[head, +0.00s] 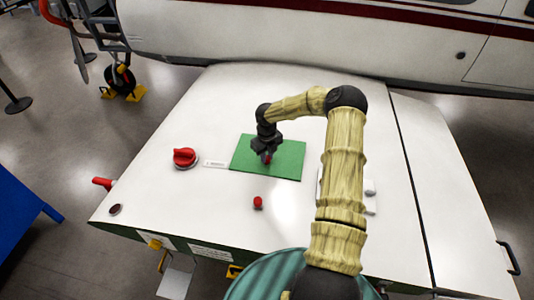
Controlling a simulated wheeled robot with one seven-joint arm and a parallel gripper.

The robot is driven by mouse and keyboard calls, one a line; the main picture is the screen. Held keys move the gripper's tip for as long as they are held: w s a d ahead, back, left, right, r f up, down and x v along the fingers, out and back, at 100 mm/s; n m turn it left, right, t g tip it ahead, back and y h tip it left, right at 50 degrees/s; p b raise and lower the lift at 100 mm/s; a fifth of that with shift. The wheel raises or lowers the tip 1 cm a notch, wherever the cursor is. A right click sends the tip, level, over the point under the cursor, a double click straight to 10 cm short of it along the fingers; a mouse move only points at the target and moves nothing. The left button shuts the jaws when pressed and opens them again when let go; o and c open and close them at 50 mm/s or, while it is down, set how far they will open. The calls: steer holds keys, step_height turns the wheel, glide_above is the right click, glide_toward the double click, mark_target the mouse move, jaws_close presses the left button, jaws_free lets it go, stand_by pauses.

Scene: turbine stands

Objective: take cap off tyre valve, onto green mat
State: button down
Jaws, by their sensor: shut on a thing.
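The green mat (290,168) lies flat on the white sloping top, in the middle of the head view. My gripper (266,155) points down over the middle of the mat. It is shut on a small red piece (267,160), which I take to be the cap. The dark fingers hide most of it. I cannot tell whether the piece touches the mat or hangs just above it. I cannot make out a tyre valve for certain.
A red knob (184,157) and a white label (215,163) are left of the mat. A small red button-like piece (258,202) stands in front of it. A white fitting (370,188) is partly hidden behind my arm. An aircraft body (300,35) runs along the back.

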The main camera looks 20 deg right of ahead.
mark_target(267, 157)
steer(key=shift+s+f, duration=0.15)
steer(key=shift+f, duration=0.2)
steer(key=c, duration=1.6)
jaws_free()
steer(key=o, duration=0.4)
steer(key=shift+f, duration=0.1)
steer(key=shift+o, duration=0.5)
steer(key=shift+o, duration=0.3)
steer(key=shift+r, duration=0.25)
steer(key=shift+r+p, duration=3.45)
steer(key=shift+r, duration=0.05)
steer(key=shift+w+f, duration=0.1)
steer(key=shift+w, duration=0.1)
